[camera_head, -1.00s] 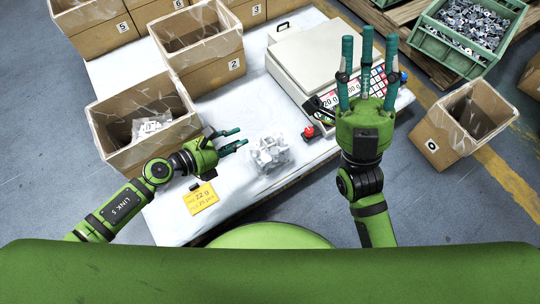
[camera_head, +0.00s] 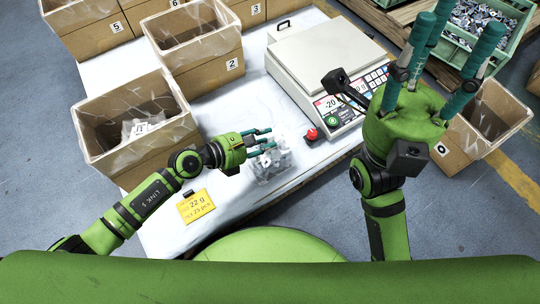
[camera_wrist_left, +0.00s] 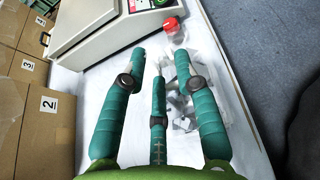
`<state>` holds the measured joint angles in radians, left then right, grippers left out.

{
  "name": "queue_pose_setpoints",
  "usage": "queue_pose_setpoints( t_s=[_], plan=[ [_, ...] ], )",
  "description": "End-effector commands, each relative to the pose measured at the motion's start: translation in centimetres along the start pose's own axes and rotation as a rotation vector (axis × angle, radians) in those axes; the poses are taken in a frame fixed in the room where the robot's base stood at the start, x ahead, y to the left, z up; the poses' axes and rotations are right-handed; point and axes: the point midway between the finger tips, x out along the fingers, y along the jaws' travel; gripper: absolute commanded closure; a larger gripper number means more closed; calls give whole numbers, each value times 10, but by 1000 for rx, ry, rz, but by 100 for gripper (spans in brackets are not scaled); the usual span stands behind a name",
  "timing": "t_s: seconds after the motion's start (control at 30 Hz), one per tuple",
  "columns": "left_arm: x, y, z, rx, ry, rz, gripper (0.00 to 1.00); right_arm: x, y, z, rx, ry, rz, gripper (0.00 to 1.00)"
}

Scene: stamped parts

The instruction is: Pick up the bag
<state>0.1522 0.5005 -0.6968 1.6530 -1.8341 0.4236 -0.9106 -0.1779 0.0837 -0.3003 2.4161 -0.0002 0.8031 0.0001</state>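The clear bag of grey metal parts (camera_head: 273,164) lies on the white table, just right of the centre in the head view. My left gripper (camera_head: 262,141) is at the bag's upper left edge, its teal fingers spread and partly over it. In the left wrist view the bag (camera_wrist_left: 184,103) shows behind and between the fingers, partly hidden by the right one; the left gripper (camera_wrist_left: 156,75) is open there. I cannot tell whether any finger touches the bag. My right gripper (camera_head: 437,50) is raised at the right, fingers pointing up and apart, with nothing between them.
A yellow card (camera_head: 196,206) lies in front. Box 0 (camera_head: 455,163) stands right.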

Motion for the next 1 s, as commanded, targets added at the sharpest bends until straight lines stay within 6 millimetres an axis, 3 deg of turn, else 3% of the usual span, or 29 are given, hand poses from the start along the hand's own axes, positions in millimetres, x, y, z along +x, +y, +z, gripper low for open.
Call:
queue_pose_setpoints(
  t_s=[0.13, 0.2, 0.8, 1.0],
  plan=[
    [0, 0, 0, 0, 0, 0, 74, 0, 0, 0, 0, 0, 0, 57],
    [0, 0, 0, 0, 0, 0, 100, 0, 0, 0, 0, 0, 0, 57],
    [-4, 1, 13, 0, -7, 2, 100, 5, 0, -3, 1, -4, 6, 57],
    [-10, 1, 26, 2, -7, 3, 100, -7, 1, -4, 7, -62, 23, 57]
  ],
)
